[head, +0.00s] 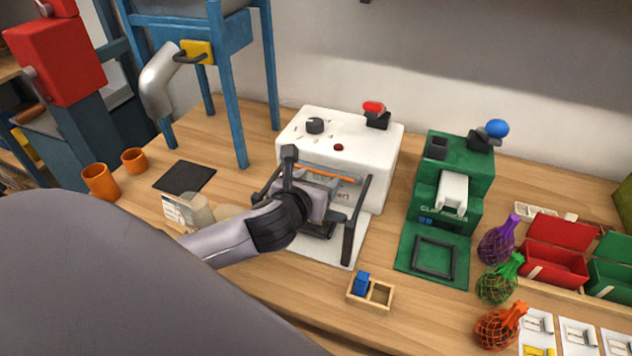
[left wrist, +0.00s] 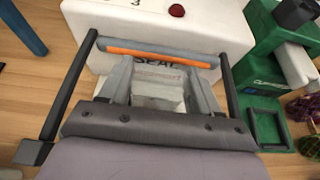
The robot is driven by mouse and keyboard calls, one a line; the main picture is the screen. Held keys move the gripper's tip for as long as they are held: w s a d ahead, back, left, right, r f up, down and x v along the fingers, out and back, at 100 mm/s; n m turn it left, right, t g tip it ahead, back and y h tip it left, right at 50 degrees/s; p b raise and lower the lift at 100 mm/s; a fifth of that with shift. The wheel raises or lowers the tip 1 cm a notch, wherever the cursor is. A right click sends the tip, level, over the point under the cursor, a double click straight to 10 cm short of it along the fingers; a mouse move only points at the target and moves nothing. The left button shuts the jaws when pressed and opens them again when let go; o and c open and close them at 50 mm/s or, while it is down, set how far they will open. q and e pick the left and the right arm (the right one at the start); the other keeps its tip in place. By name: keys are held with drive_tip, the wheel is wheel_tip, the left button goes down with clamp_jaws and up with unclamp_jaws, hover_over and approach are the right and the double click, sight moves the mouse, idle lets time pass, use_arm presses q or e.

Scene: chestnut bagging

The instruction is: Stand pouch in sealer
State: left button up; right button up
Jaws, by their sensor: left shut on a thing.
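The sealer is a white machine (head: 345,140) with a black knob, a red button and a red-topped lever in the head view. A black frame with an orange bar (head: 325,174) stands at its front; the bar also shows in the left wrist view (left wrist: 158,54). My left gripper (head: 322,186) is inside this frame, close to the sealer's front face. In the left wrist view its fingers (left wrist: 160,82) are shut on a pale pouch (left wrist: 158,90), just below the orange bar. The pouch's lower part is hidden by my gripper. My right gripper is not in view.
A green machine (head: 455,175) stands right of the sealer. A small wooden tray (head: 388,297) with a blue block sits in front. Several netted bags (head: 497,283) and red and green boxes lie right. Orange cups (head: 100,181) and a dark mat (head: 184,177) are left.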

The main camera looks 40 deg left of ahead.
use_arm(q)
drive_tip(key=shift+f, duration=0.1)
drive_tip(key=o, duration=1.4)
drive_tip(key=shift+s, duration=0.1)
drive_tip(key=v, duration=1.2)
